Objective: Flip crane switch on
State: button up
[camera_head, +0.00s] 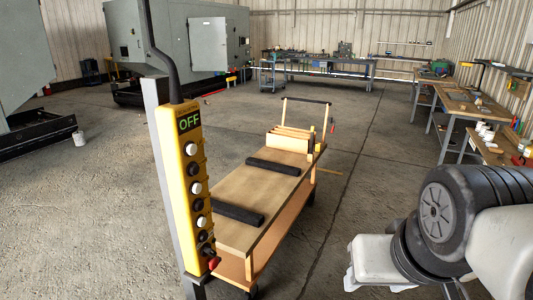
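The yellow crane control pendant (184,190) hangs on a black cable in front of a grey upright post, at left of centre in the head view. Its small display (189,122) reads OFF in green. A column of black and white buttons runs down its face. A red knob (213,262) sits at its lower end. My white and dark arm fills the lower right, well apart from the pendant. I cannot make out any gripper fingers.
A wooden cart (270,190) with two black bars on top stands just right of and behind the pendant. Workbenches (465,102) line the right wall. Grey machines (190,40) stand at the back left. Concrete floor (90,220) is open at left.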

aim_at(205, 249)
jog(key=u, duration=1.05)
jog(key=l+u, duration=0.2)
jog(key=i+l+u, duration=0.1)
jog(key=i+l, duration=0.15)
jog(key=i+l+u, duration=0.1)
jog(key=l, duration=0.35)
jog(key=i+l+u, duration=0.15)
jog(key=i+l, duration=0.15)
jog(key=i+l+u, duration=0.1)
jog(key=l, duration=0.4)
jog(key=i+l+u, duration=0.1)
jog(key=i+l, duration=0.2)
jog(key=l, duration=0.1)
